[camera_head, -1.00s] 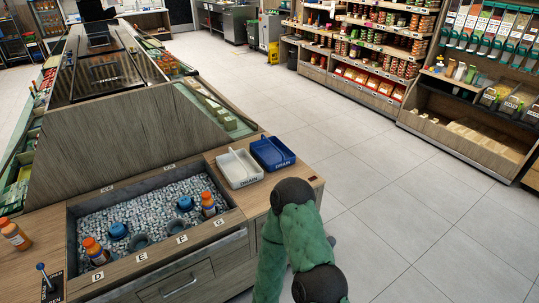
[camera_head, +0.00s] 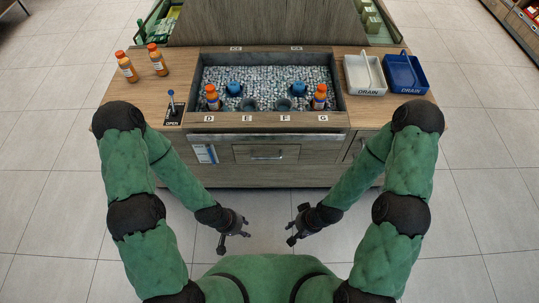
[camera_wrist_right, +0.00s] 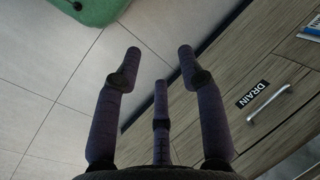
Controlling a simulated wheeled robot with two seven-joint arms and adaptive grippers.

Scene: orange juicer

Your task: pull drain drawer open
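The drain drawer (camera_head: 245,157) is a wood-grain front with a metal bar handle (camera_head: 267,155), set in the counter below the ice bin. It looks shut. In the right wrist view, a black DRAIN label (camera_wrist_right: 252,94) sits beside the bar handle (camera_wrist_right: 270,104). My right gripper (camera_head: 292,234) is in front of the counter, apart from the handle. In the right wrist view its spread fingers (camera_wrist_right: 160,62) are empty and open, left of the handle. My left gripper (camera_head: 237,238) is also in front of the counter, fingers spread and empty.
Clear tiled floor surrounds the counter front.

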